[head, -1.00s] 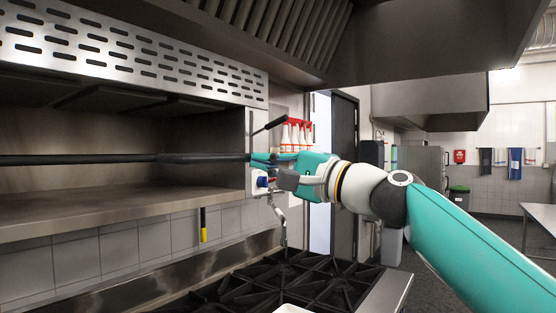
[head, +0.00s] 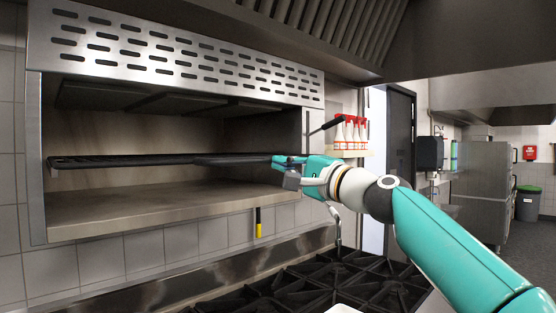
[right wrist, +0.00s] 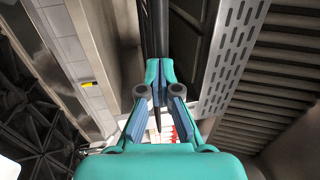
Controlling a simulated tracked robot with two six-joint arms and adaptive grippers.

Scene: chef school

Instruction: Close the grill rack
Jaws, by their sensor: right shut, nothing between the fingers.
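The grill rack (head: 150,160) is a dark, flat rack lying level inside the open steel grill (head: 180,52). Its dark front bar runs to the right, up to my right gripper (head: 282,163). My right gripper is at the right end of this bar, in front of the grill opening. In the right wrist view my right gripper (right wrist: 158,98) has its fingers shut with nothing held, and a dark bar (right wrist: 160,35) runs up beyond them. Whether the fingertips touch the rack I cannot tell. My left gripper is out of view.
A black-topped stove (head: 330,285) stands below at the right. A shelf with several red-capped white bottles (head: 350,135) is on the wall behind my right gripper. A black handle (head: 326,127) sticks out near the grill's right side. A ventilation hood (head: 480,40) hangs above.

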